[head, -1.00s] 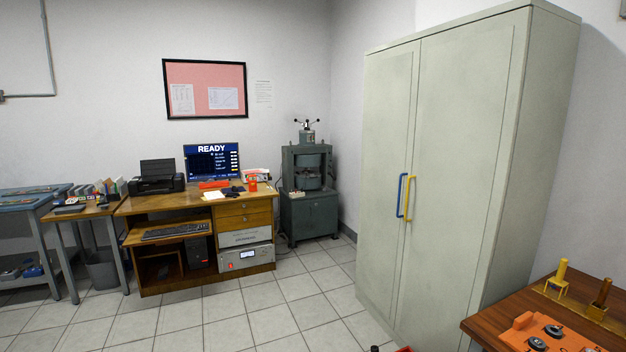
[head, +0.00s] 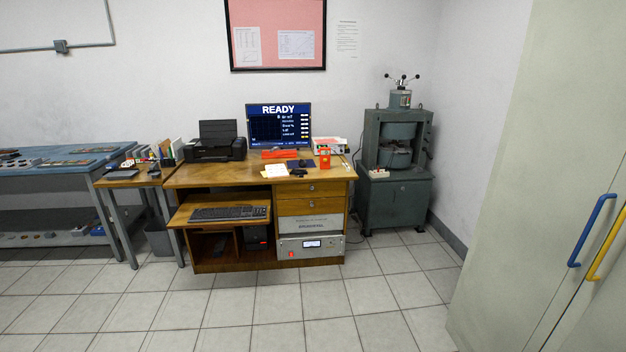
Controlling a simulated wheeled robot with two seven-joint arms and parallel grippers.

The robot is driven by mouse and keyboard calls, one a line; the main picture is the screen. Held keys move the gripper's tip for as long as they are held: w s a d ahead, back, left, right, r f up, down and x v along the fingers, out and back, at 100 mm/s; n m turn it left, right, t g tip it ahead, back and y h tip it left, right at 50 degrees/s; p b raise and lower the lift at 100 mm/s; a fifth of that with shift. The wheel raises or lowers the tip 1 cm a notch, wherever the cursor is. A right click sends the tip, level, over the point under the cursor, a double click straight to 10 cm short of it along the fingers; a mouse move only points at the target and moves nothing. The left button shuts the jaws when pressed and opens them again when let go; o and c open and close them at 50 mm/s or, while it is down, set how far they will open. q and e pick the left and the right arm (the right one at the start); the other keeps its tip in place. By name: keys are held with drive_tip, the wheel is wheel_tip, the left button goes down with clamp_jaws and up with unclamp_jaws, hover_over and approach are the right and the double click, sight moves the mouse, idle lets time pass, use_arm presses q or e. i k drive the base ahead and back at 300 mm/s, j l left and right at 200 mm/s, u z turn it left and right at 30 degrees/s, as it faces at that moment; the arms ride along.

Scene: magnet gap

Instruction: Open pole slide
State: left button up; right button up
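A grey-green machine (head: 396,150) stands on the floor in the back right corner, right of the desk. It has a boxy cabinet below, a frame around round, drum-like parts in the middle, and a handwheel (head: 402,79) with dark knobs on top. It looks like the magnet, but the pole slide cannot be made out at this distance. Neither of my grippers shows in the head view.
A pale cabinet (head: 505,215) with blue and yellow handles stands at right. A blue workbench (head: 60,165) is at left. The tiled floor (head: 270,310) ahead is clear.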

sight(403, 150)
drive_tip(key=i+z, duration=0.2)
drive_tip(key=i, duration=0.35)
drive_tip(key=i+z, duration=0.2)
drive_tip(key=i, duration=0.35)
drive_tip(key=i+z, duration=0.25)
drive_tip(key=i, duration=0.3)
drive_tip(key=i+j+z, duration=0.2)
drive_tip(key=i, duration=0.35)
drive_tip(key=i+j+z, duration=0.2)
drive_tip(key=i+j, duration=0.15)
drive_tip(key=i, duration=0.15)
drive_tip(key=i+l, duration=0.1)
drive_tip(key=i, duration=0.35)
drive_tip(key=i+l+u, duration=0.1)
drive_tip(key=i, duration=0.4)
drive_tip(key=i+l, duration=0.2)
drive_tip(key=i, duration=0.25)
drive_tip(key=i+l+u, duration=0.1)
drive_tip(key=i, duration=0.35)
